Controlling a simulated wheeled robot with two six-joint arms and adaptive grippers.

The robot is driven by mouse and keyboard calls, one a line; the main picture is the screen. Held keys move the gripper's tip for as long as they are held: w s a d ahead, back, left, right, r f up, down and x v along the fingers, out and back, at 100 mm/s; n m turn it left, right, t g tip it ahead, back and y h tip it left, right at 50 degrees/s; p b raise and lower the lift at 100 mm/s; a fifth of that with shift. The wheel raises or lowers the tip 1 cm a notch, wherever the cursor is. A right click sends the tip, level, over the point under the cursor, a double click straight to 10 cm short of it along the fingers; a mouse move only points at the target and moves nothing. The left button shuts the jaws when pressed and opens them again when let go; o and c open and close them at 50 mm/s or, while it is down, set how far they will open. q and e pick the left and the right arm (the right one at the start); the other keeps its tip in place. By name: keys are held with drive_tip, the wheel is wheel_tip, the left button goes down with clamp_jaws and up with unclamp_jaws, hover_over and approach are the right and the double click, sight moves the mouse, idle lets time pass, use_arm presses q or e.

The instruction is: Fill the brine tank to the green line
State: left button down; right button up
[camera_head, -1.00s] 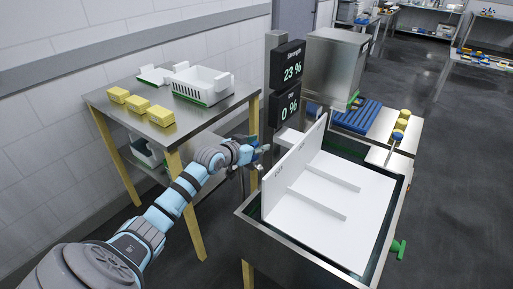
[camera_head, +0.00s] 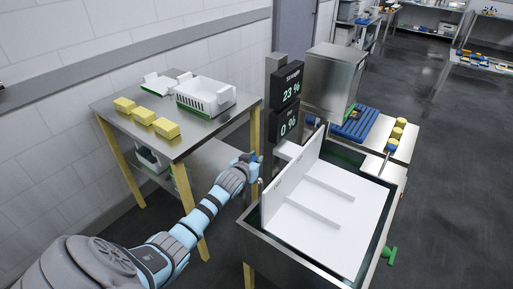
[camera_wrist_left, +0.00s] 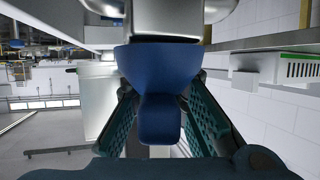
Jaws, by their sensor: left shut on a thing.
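The brine tank is the steel tank (camera_head: 285,262) at lower centre right in the head view, with a white lid (camera_head: 335,212) and an upright white panel (camera_head: 292,178) over it. I cannot make out the green line or the liquid level. Two displays on a post read 23 % (camera_head: 285,84) and 0 % (camera_head: 285,125). My left gripper (camera_head: 256,164) is beside the post, at the tank's back left corner. In the left wrist view its fingers (camera_wrist_left: 160,128) are shut on a blue handle (camera_wrist_left: 160,112). My right gripper is not in view.
A steel table (camera_head: 213,128) at left holds yellow blocks (camera_head: 143,117) and a white crate (camera_head: 205,95). A steel box (camera_head: 334,80) and blue rack (camera_head: 356,120) stand behind the tank. A green tap (camera_head: 389,253) sticks out at its right.

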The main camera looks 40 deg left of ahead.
use_arm(q)
drive_tip(key=shift+a, duration=0.1)
drive_tip(key=c, duration=1.6)
unclamp_jaws()
drive_tip(key=shift+o, duration=0.2)
drive_tip(key=v, duration=1.2)
drive_tip(key=shift+d, duration=0.25)
